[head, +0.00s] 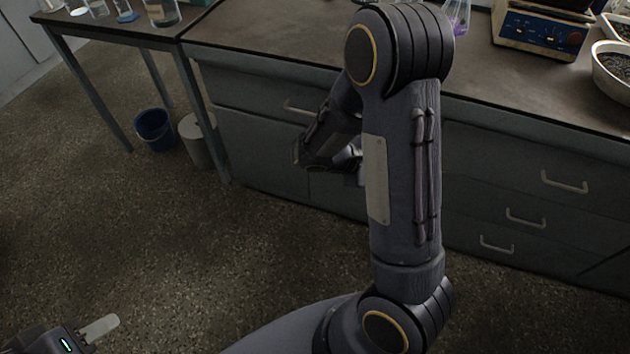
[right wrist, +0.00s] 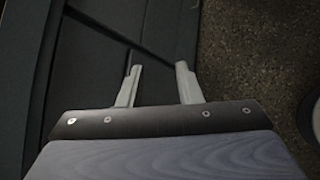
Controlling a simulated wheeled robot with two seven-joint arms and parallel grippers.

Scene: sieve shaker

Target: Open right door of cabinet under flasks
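The grey cabinet (head: 262,155) stands under the dark bench top, with a drawer (head: 265,95) above its doors. A flask with purple liquid (head: 457,14) stands on the bench above. My right arm crosses the middle of the head view and hides much of the cabinet front, including the right door's area. My right gripper is low at the cabinet front, its fingertips hidden there. In the right wrist view my right gripper (right wrist: 158,85) has its fingers apart, close to the dark panels; no handle shows between them. My left gripper (head: 100,328) is at the lower left, away from the cabinet; only one finger shows clearly.
A blue bucket (head: 154,129) and a pale bin (head: 202,138) stand on the floor left of the cabinet, by a side table (head: 120,28). More drawers (head: 530,190) with handles are at the right. A blue-fronted device (head: 540,30) stands on the bench. The floor in front is clear.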

